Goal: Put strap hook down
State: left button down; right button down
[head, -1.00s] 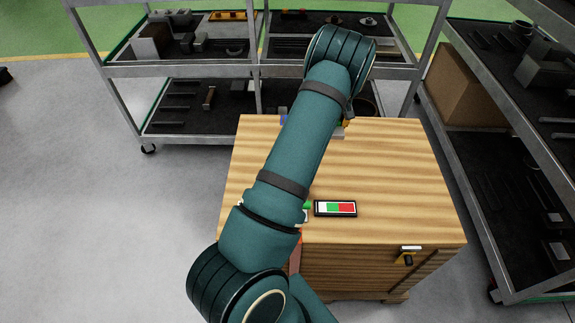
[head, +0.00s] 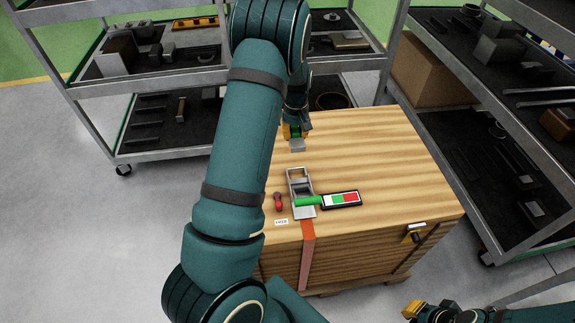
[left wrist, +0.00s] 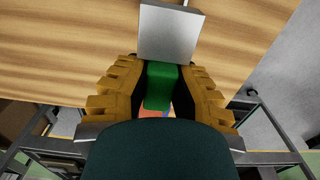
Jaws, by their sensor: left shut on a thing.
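My left gripper (head: 296,133) is over the far part of the wooden crate top (head: 390,150), partly hidden by my arm. Its yellow fingers are shut on the strap hook, whose flat grey metal end (head: 297,146) sticks out toward the near side. I cannot tell whether the hook touches the wood. My right gripper (head: 432,312) is only partly in view at the bottom right, and its jaws are unclear.
On the crate lie a metal ratchet buckle (head: 301,185) with an orange strap (head: 307,255) over the front edge, a green-handled tool with a white-green-red panel (head: 341,199), and a small red tool (head: 279,202). Shelf carts (head: 120,155) stand behind and right (head: 480,150). The crate's right top is clear.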

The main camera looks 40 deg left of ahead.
pick_arm(q)
jog(key=shift+s+f, duration=0.1)
jog(key=shift+f, duration=0.15)
notch_tip(320, 180, down, 10)
jog(key=shift+r+b, duration=0.25)
jog(key=shift+b, duration=0.95)
jog(key=shift+f, duration=0.15)
jog(key=c, duration=1)
grip_release()
jog(key=shift+o, duration=0.2)
notch_tip(320, 180, up, 12)
jog(key=p, duration=0.3)
jog(key=shift+d, duration=0.1)
jog(key=shift+r, duration=0.2)
